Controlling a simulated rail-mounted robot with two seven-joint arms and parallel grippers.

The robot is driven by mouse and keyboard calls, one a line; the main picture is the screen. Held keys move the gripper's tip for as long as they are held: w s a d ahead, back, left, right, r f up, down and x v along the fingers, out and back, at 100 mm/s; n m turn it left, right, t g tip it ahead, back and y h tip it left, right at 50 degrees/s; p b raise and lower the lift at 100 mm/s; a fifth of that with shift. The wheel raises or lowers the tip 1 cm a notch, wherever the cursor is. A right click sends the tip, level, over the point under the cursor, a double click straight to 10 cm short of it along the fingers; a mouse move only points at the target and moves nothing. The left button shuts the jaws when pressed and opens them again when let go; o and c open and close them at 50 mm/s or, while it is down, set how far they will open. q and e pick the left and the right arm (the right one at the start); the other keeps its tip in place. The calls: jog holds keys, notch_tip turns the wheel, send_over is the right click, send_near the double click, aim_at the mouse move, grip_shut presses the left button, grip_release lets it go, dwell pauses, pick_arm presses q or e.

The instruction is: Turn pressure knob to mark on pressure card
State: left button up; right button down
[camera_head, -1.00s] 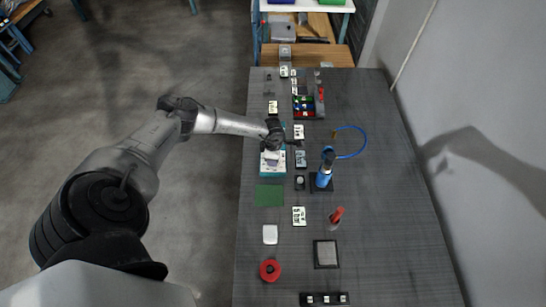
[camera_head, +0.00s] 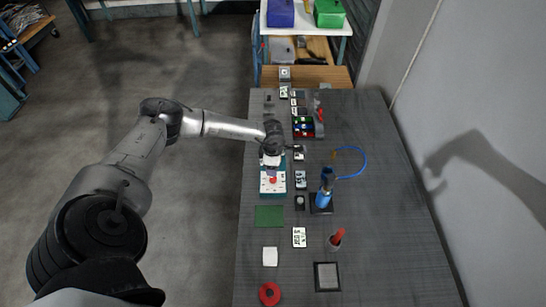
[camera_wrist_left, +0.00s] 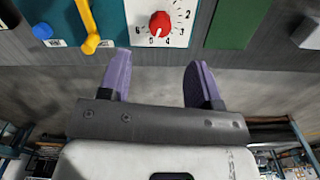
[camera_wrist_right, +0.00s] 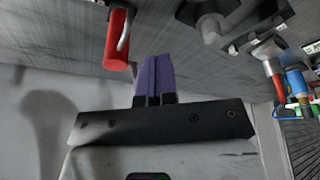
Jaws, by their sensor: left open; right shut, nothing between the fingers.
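The red pressure knob (camera_wrist_left: 160,24) sits on a white numbered dial panel (camera_wrist_left: 180,36) in the left wrist view. A pale mark on the knob appears to face the numeral 5, but it is small. In the head view the knob (camera_head: 273,180) lies on the teal-edged panel (camera_head: 264,190). My left gripper (camera_wrist_left: 157,62) is open and empty, its purple fingers apart from the knob. In the head view it hangs over the panel's far end. A white card with dark print (camera_head: 299,237), possibly the pressure card, lies nearer; its text is unreadable. My right gripper (camera_wrist_right: 155,58) is shut and empty.
A yellow lever (camera_wrist_left: 90,40) and a blue button (camera_wrist_left: 42,31) are left of the dial. A green mat (camera_head: 269,217) lies just nearer than the panel. A blue pump-like device (camera_head: 325,195) stands right of it.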

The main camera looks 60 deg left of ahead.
pick_arm(q)
jog(key=shift+r, duration=2.4)
